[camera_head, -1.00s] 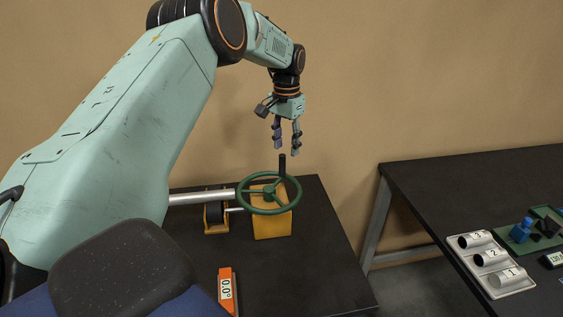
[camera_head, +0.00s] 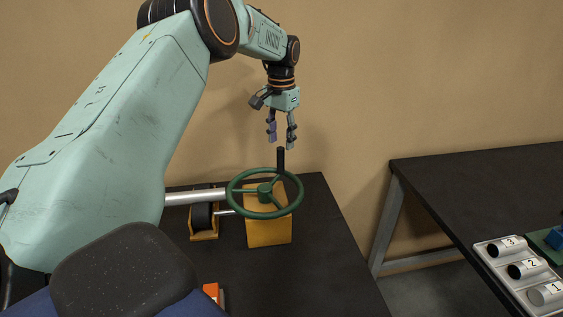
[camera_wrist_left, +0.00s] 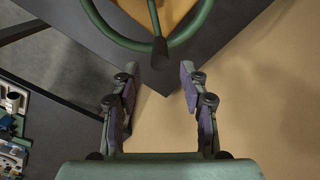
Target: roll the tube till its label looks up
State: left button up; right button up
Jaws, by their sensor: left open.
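A silver tube (camera_head: 195,197) lies level on the dark table, partly behind my left arm. No label shows on the part in view. A green handwheel (camera_head: 264,213) with an upright black handle (camera_head: 281,161) sits on a yellow block (camera_head: 268,233) to its right. My left gripper (camera_head: 281,141) is open and empty, pointing down just above the handle and apart from it. In the left wrist view, the handle (camera_wrist_left: 159,55) shows ahead, between the open fingers (camera_wrist_left: 160,85). My right gripper is out of view.
A black roller on a yellow stand (camera_head: 204,219) is beside the tube, with a thin shaft towards the yellow block. An orange item (camera_head: 211,291) is near the front. A second table (camera_head: 480,185) at right bears a white tray (camera_head: 512,292) with numbered cylinders.

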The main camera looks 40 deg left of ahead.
aim_at(280, 159)
pick_arm(q)
jog(key=f, duration=0.6)
jog(key=shift+s+a+f, duration=0.1)
jog(key=shift+s+f, duration=0.2)
jog(key=shift+f, duration=0.05)
jog(key=shift+w+d+f, duration=0.1)
jog(key=shift+d+f, duration=0.1)
jog(key=shift+r, duration=0.15)
jog(key=shift+s+a, duration=0.1)
jog(key=shift+s, duration=0.1)
jog(key=shift+c, duration=0.6)
jog(key=shift+w, duration=0.15)
jog(key=c, duration=0.4)
grip_shut()
